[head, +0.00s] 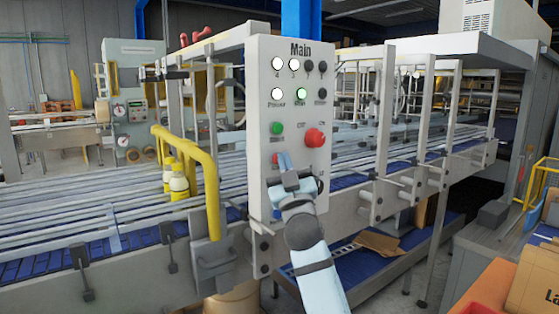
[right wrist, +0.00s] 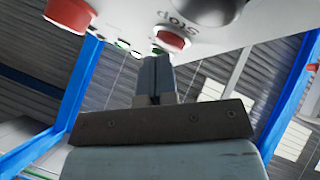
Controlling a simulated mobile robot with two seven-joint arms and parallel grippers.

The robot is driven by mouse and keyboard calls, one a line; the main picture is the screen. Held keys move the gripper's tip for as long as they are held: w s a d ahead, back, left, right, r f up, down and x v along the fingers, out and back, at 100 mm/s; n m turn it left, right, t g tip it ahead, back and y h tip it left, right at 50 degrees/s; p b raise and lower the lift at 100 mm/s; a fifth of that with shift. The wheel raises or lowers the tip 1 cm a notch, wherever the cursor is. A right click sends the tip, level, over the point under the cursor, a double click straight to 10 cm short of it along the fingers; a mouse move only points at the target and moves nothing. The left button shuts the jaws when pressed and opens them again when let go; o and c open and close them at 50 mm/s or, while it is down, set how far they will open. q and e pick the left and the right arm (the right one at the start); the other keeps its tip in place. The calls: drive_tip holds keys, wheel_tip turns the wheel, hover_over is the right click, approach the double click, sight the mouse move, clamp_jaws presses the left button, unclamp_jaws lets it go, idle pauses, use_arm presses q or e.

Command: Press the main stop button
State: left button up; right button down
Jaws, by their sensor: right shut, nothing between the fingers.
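The control panel (head: 257,110) is a light upright box headed "Main". A small red button (head: 275,158) shows partly at its lower left, beside my fingertips. In the right wrist view a red button (right wrist: 172,38) near the word "STOP" lies just beyond the fingertips. My right gripper (head: 285,160) is shut and empty, its fingers pointing at the panel; it also shows in the right wrist view (right wrist: 154,62). I cannot tell whether the tips touch the button. My left gripper is not in view.
A larger red knob (head: 315,138) sticks out right of the fingertips, and a green button (head: 276,128) sits above them. Lit and dark lamps fill the panel's top. A yellow rail (head: 211,190) stands to the left, and the conveyor (head: 110,200) runs behind.

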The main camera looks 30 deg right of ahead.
drive_tip(key=shift+w, duration=0.25)
drive_tip(key=shift+s, duration=0.1)
idle(0.4)
drive_tip(key=shift+s+d, duration=0.1)
drive_tip(key=shift+s, duration=0.75)
drive_tip(key=s+p, duration=0.1)
drive_tip(key=s, duration=0.4)
drive_tip(key=shift+d+p, duration=0.15)
drive_tip(key=shift+p, duration=0.25)
idle(0.3)
